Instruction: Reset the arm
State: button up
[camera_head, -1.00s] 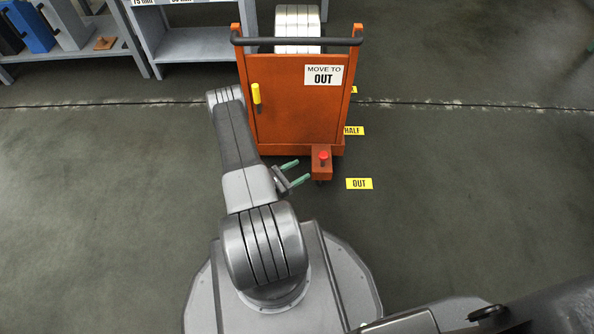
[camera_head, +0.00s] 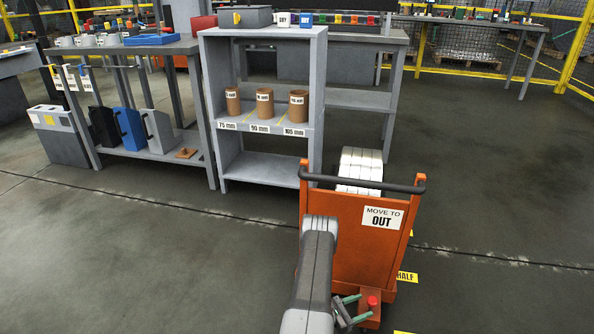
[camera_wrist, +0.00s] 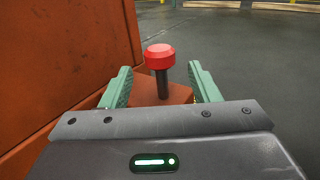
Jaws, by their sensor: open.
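My gripper (camera_head: 352,309) is low in front of the orange cart (camera_head: 345,240), near the cart's small front block. In the wrist view its two green fingers (camera_wrist: 160,87) are open, one on each side of the red knob (camera_wrist: 160,53). The knob sits on a dark stem that rises from the orange block (camera_wrist: 178,94), and there are gaps between it and both fingers. The knob also shows in the head view (camera_head: 372,301). My arm reaches forward over the cart's left side and hides part of its front panel.
The cart carries a shiny steel coil (camera_head: 361,168) and a "MOVE TO OUT" sign (camera_head: 383,218). A yellow "HALF" floor label (camera_head: 407,278) lies to its right. Behind stand a grey shelf (camera_head: 262,150) with brown cylinders and a bench (camera_head: 160,50). The floor at right is clear.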

aim_at(377, 300)
jog(key=shift+b+x, duration=0.9)
jog(key=shift+x, duration=2.6)
